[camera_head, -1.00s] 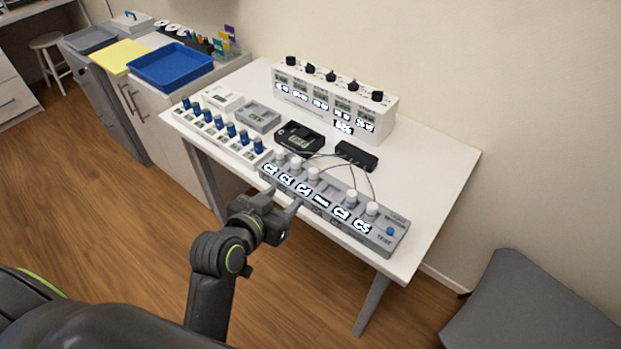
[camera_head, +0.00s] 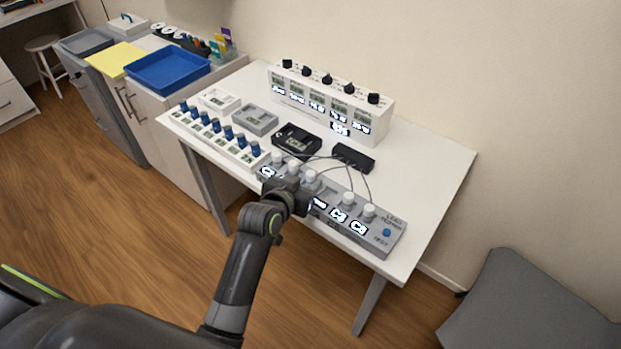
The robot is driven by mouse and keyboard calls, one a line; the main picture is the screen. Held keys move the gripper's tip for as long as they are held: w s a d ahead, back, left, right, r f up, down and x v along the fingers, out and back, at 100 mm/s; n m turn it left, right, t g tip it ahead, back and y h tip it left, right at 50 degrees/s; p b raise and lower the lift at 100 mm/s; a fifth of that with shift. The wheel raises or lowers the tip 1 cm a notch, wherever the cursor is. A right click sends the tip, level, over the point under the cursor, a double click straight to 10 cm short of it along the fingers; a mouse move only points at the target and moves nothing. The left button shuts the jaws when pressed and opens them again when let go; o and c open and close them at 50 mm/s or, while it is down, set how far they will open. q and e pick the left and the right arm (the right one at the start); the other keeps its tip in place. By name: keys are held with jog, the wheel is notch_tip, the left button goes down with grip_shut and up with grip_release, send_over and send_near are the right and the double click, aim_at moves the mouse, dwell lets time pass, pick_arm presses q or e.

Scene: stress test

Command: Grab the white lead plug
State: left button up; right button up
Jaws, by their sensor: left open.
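Several white lead plugs stand in a row on the grey lead tester (camera_head: 375,237) at the table's front edge. One white plug (camera_head: 310,178) stands just beyond my left gripper (camera_head: 297,184). Two more, including this plug (camera_head: 277,158), stand to its left, and others, such as this plug (camera_head: 347,198), to its right. My left gripper is open over the tester's front left part and hides some of its labels. Its fingertips are hard to make out, and I cannot tell whether they touch a plug. My right gripper is not in view.
Thin dark cables run from the plugs to a black box (camera_head: 353,158). A black device (camera_head: 297,139), a grey device (camera_head: 254,120) and a strip of blue-topped vials (camera_head: 215,137) lie behind and left. A white dial unit (camera_head: 330,105) stands at the back. The table's right part is clear.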

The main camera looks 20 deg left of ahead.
aim_at(308, 179)
pick_arm(q)
jog(key=shift+x, duration=2.05)
jog(key=shift+s+f, duration=0.1)
jog(key=shift+f, duration=0.05)
grip_shut()
